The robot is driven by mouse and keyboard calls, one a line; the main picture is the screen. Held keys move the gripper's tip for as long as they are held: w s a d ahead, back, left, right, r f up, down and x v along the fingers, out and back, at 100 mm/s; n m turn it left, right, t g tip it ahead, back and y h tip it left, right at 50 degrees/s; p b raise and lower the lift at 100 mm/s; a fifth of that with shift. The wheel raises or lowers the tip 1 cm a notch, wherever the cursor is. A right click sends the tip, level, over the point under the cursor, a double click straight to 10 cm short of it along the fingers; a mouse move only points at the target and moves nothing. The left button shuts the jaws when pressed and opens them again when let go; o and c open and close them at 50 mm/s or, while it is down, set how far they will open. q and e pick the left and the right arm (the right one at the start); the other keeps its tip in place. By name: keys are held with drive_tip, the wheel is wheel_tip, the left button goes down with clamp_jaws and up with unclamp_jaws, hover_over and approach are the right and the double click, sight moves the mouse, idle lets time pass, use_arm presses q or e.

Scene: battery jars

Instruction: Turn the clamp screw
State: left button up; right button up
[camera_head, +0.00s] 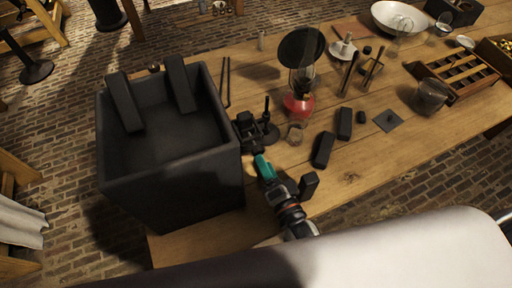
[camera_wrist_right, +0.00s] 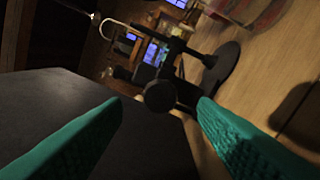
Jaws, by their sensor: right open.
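A small black clamp (camera_head: 246,126) stands on the wooden table close to the right side of a big dark box. In the right wrist view its round black screw knob (camera_wrist_right: 160,96) faces me, with a black rod and post behind it. My right gripper (camera_head: 259,158) has teal fingers and is just in front of the clamp, pointing at it. In the right wrist view the two teal fingers are apart, with the knob showing between and beyond their tips. I cannot tell whether they touch it. My left gripper is not in view.
The dark open box (camera_head: 170,165) rises directly left of the right gripper. A lamp with a red base (camera_head: 298,106) and a small glass jar (camera_head: 295,133) stand right of the clamp. Black blocks (camera_head: 323,150) lie further right. The table's front right is fairly clear.

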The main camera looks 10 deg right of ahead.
sight(258, 151)
drive_tip(key=w, duration=0.3)
drive_tip(key=w+a, duration=0.1)
drive_tip(key=w, duration=0.1)
drive_tip(key=shift+w+p, duration=0.3)
drive_tip(key=shift+w, duration=0.1)
drive_tip(key=shift+c, duration=0.5)
drive_tip(key=c, duration=0.9)
